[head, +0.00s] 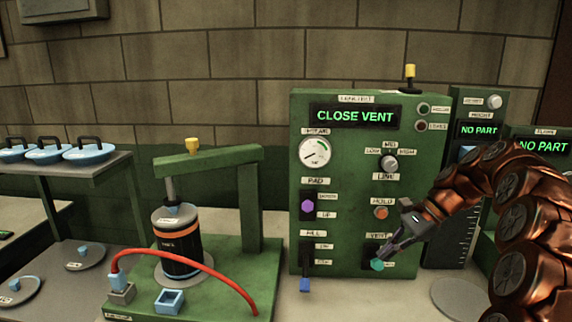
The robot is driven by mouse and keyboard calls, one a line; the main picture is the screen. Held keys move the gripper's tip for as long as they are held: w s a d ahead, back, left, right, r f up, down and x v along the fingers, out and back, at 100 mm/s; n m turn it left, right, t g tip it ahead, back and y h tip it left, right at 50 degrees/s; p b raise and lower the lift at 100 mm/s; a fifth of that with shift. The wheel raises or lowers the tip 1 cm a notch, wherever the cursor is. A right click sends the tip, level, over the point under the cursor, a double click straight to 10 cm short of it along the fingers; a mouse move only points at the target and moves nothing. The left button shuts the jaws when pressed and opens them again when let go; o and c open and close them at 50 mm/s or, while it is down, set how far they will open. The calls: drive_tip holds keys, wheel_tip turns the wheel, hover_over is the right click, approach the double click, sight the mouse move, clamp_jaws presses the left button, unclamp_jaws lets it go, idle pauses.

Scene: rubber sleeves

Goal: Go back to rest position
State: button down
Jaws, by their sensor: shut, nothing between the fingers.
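My gripper (409,236) is shut and empty, at the end of my copper-coloured arm that reaches in from the right. It is in front of the lower right part of the green control panel (341,180), just above the teal vent knob (377,265). I cannot tell whether it touches the panel or the knob. The panel's display (354,116) reads "CLOSE VENT". The orange hold button (381,212) shows to the left of the gripper.
A green press stand (252,200) holds a black canister (178,250) with a red hose (205,266). Blue lids (83,151) sit on a shelf at left. A height gauge (461,205) and another panel (541,147) showing "NO PART" stand at right, partly behind my arm.

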drive_tip(key=s+a+n+g+h, duration=0.15)
drive_tip(key=s+a+n, duration=0.3)
drive_tip(key=s, duration=0.45)
drive_tip(key=s+a+n+h, duration=0.25)
drive_tip(key=s+a, duration=0.25)
drive_tip(key=s, duration=0.4)
drive_tip(key=s+d+f+n+h, duration=0.2)
drive_tip(key=s+f+n, duration=0.1)
drive_tip(key=s, duration=0.7)
drive_tip(key=s+d+f+n+h, duration=0.1)
drive_tip(key=s+f, duration=0.4)
drive_tip(key=s, duration=0.5)
drive_tip(key=shift+d+f+n+h, duration=0.15)
drive_tip(key=shift+d+n+h, duration=0.3)
drive_tip(key=shift+n, duration=0.75)
